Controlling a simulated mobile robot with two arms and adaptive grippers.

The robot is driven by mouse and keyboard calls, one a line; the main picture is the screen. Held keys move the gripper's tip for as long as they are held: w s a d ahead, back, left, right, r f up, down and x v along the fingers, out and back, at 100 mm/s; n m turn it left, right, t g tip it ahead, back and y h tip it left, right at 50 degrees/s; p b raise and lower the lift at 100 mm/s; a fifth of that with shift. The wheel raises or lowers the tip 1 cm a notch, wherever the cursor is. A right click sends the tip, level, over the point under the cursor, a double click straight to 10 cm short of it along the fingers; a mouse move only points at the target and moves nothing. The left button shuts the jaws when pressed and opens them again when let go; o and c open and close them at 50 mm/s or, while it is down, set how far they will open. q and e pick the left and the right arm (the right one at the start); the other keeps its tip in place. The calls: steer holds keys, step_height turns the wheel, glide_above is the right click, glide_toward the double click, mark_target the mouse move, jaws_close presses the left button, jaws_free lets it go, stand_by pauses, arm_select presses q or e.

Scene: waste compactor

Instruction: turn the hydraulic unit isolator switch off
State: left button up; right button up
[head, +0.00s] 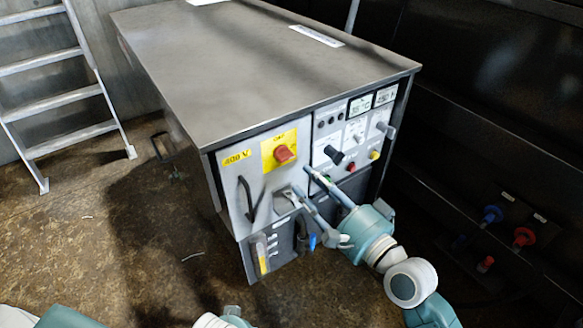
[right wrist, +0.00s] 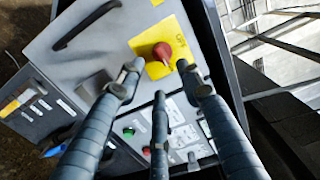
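The isolator switch (head: 284,154) is a red rotary knob on a yellow plate, high on the front panel of the grey cabinet (head: 228,192). It also shows in the right wrist view (right wrist: 163,51), above and between my fingertips. My right gripper (head: 298,182) is in front of the panel, just below the knob in the head view. Its fingers are spread apart with nothing between them, as the right wrist view also shows (right wrist: 158,74). I cannot tell whether any finger touches the panel.
A "400 V" label and a dark handle (head: 247,198) are left of the switch. A black knob (head: 333,155) and small buttons are on the right panel. A ladder (head: 60,100) stands at the left. Colored connectors (head: 524,236) are on the dark wall at right. The floor in front is clear.

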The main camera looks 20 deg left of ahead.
mark_target(284, 155)
arm_select(q)
steer(key=r+b, duration=0.1)
steer(key=r, duration=0.2)
steer(key=shift+w+r, duration=0.2)
arm_select(e)
steer(key=x, duration=0.8)
steer(key=shift+w+a, duration=0.1)
steer(key=shift+w, duration=0.05)
steer(key=shift+f, duration=0.1)
jaws_close()
